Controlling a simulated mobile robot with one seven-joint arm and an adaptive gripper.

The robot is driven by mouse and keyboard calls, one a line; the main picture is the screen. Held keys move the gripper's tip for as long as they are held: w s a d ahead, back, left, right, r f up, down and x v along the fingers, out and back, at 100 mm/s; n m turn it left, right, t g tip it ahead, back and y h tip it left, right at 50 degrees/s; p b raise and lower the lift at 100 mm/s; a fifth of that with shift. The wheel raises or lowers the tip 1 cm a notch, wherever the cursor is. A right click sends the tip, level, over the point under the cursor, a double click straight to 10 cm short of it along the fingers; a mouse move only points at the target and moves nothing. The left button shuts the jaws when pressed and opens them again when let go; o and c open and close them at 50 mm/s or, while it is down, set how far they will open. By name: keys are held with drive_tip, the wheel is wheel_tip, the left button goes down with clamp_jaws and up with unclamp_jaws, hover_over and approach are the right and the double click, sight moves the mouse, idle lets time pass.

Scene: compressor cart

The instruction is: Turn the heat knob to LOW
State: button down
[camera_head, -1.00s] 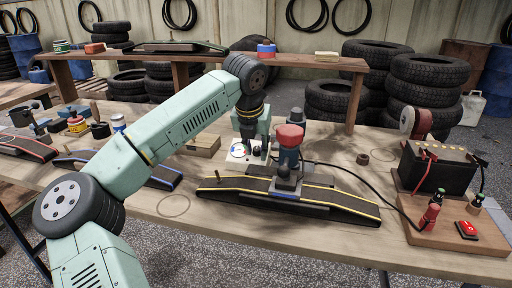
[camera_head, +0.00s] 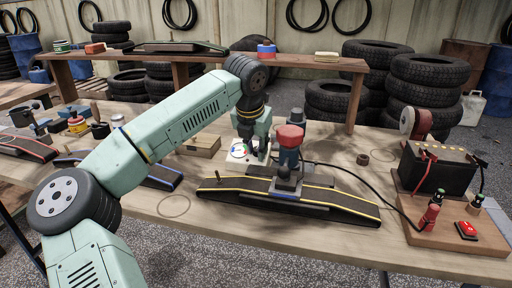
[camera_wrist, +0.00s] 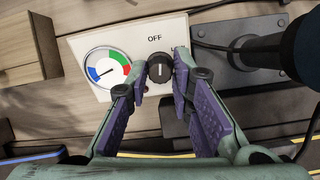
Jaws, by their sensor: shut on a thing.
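The heat knob (camera_wrist: 160,69) is black and round with a white mark. It sits on a white panel (camera_wrist: 100,97) below the printed word OFF, and its mark points up, roughly toward that word. My gripper (camera_wrist: 160,72) is shut on the knob, with one purple-padded finger on each side. A dial (camera_wrist: 107,67) with blue, white, red and green parts is left of the knob; its needle points down and left, at the blue part. In the head view my gripper (camera_head: 252,152) reaches down at the panel and hides the knob.
A wooden box (camera_head: 200,146) is to the left. A black battery (camera_head: 437,168) stands at the right.

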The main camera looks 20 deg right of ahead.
drive_tip(key=m, duration=0.5)
drive_tip(key=shift+p, duration=0.35)
drive_tip(key=shift+m, duration=2.3)
drive_tip(key=c, duration=1.4)
unclamp_jaws()
